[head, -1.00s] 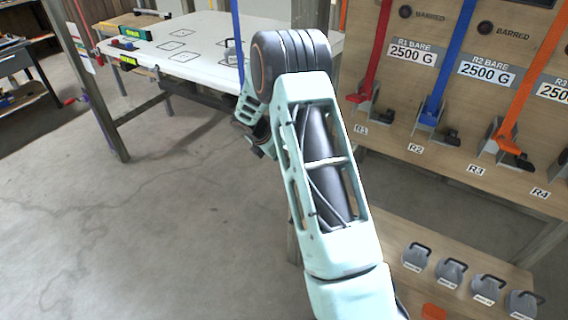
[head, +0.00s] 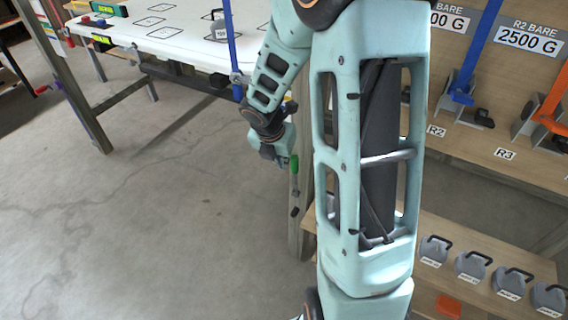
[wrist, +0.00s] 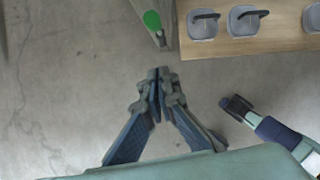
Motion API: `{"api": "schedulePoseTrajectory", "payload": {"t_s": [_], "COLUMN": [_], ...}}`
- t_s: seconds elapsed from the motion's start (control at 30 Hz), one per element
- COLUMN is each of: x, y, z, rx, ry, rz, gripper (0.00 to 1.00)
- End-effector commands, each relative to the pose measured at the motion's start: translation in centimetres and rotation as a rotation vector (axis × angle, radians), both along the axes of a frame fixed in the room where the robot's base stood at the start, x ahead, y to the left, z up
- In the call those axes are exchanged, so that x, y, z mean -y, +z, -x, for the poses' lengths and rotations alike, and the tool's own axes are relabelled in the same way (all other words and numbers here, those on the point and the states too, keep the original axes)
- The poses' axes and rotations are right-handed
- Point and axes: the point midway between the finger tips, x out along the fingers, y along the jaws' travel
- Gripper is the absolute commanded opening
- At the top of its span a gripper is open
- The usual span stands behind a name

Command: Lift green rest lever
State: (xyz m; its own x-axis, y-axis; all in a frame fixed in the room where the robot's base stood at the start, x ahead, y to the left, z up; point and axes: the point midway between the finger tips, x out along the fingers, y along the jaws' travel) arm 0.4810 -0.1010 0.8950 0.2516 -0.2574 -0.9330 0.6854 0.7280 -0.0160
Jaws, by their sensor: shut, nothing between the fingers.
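The green rest lever shows in the wrist view as a green round end (wrist: 152,19) on a grey bar near the top. In the head view its green part (head: 295,164) shows beside a post, just right of my wrist, with a grey bar below. My gripper (wrist: 158,76) is shut and empty in the wrist view, with its fingertips below the green end in the picture and a visible gap between them. In the head view the end of my arm (head: 268,152) points down, and its fingertips are hard to make out.
Several grey weights (head: 472,266) stand on a low wooden shelf at the right, with an orange block (head: 448,306). A white table (head: 165,40) is at the upper left, carrying one grey weight (head: 217,30). Blue and orange straps hang on the panel. The concrete floor at left is clear.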

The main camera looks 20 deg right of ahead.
Motion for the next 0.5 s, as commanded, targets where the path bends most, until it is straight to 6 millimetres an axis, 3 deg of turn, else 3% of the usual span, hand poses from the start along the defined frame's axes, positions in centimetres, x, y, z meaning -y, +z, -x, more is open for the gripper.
{"api": "schedulePoseTrajectory", "payload": {"t_s": [0.07, 0.2, 0.37, 0.5], "x": [-0.1, -0.3, 0.1, 0.8], "y": [-0.4, -0.7, -2.6, -5.4], "z": [1.4, 2.3, 1.9, 1.2], "rx": [-0.005, -0.011, -0.013, -0.015], "ry": [0.023, 0.043, 0.043, 0.043], "rz": [0.002, 0.001, 0.0, 0.0], "gripper": [0.0, 0.0, 0.0, 0.0]}}
